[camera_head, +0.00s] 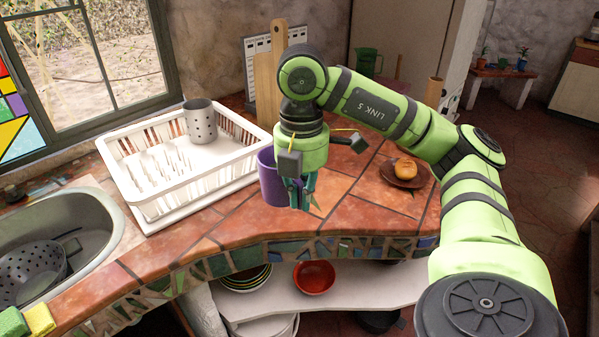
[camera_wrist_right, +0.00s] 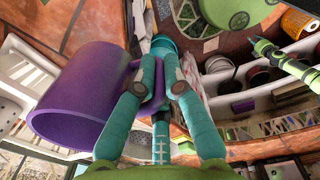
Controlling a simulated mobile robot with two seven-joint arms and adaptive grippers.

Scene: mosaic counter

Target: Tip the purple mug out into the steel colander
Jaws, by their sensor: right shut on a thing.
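What is inside the mug is hidden. The steel colander (camera_head: 32,268), grey with holes, sits in the sink at the lower left, well apart from the mug.
The dish rack (camera_head: 180,200) stands between mug and sink, with a holed grey cup (camera_head: 200,121) in it. A bun on a brown plate (camera_head: 405,174) is to the right. A cutting board (camera_head: 266,90) stands behind. A yellow-green sponge (camera_head: 38,319) lies by the sink.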

